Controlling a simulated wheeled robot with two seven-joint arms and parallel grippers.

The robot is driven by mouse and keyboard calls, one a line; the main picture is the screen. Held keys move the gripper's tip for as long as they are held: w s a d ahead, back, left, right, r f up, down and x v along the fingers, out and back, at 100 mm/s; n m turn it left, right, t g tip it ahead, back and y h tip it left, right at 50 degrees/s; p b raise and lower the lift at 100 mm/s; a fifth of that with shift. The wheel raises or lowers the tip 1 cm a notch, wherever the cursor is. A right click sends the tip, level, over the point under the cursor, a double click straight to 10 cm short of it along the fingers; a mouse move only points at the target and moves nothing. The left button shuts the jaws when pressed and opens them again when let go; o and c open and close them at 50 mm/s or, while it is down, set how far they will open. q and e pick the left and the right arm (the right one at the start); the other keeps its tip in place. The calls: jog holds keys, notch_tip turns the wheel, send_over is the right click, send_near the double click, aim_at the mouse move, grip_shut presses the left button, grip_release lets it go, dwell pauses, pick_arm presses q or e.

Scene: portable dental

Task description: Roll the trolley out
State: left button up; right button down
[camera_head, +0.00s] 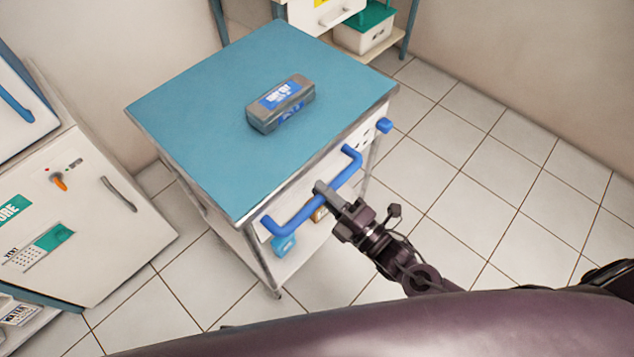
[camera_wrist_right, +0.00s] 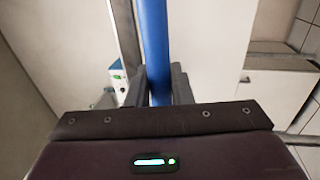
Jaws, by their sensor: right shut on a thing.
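The trolley (camera_head: 200,98) has a blue-green top and a white body, and stands on the tiled floor in the middle of the head view. A blue bar handle (camera_head: 290,224) runs along its near side. My right gripper (camera_head: 326,190) is shut on the handle's bar near its middle. In the right wrist view the blue handle (camera_wrist_right: 154,45) passes between the fingers (camera_wrist_right: 158,85). A grey box with a blue label (camera_head: 281,103) lies on the trolley's top. My left gripper is not in view.
A white cabinet (camera_head: 100,235) with a grey handle stands close on the left. Behind the trolley is a shelf unit with a green-lidded white bin (camera_head: 364,32). Bare tiled floor (camera_head: 490,170) lies to the right. A blue item (camera_head: 284,245) sits on the trolley's lower shelf.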

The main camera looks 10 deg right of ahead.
jog(key=shift+f, duration=0.15)
jog(key=c, duration=1.7)
grip_release()
jog(key=shift+s, duration=0.1)
jog(key=shift+c, duration=0.2)
jog(key=o, duration=0.4)
jog(key=shift+s+d, duration=0.15)
jog(key=shift+d, duration=0.1)
jog(key=v, duration=0.7)
jog(key=shift+s+d, duration=0.2)
jog(key=shift+s, duration=0.05)
